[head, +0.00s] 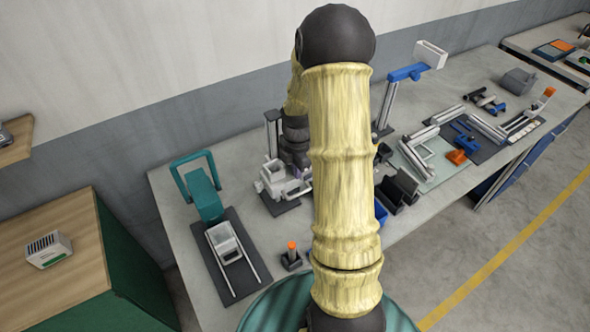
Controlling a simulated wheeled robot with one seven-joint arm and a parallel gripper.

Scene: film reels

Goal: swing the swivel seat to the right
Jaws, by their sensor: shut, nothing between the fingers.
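A pale grey-white seat-like piece (273,184) sits on a dark base plate beside an upright post (271,135), in the middle of the bench. It looks like the swivel seat, but I cannot tell for sure. My gripper (299,172) hangs from my arm just above and behind its right part. My gripper looks shut and empty; its fingertips are small and partly hidden, and I cannot tell whether they touch the piece. My arm covers what lies to the right of it.
A teal press-like device (204,195) and a tray on rails (227,246) stand left. An orange-topped switch (291,256) is in front. A blue-armed stand (405,73), black holders (398,190) and several fixtures fill the right. A wooden-topped cabinet (50,262) is at far left.

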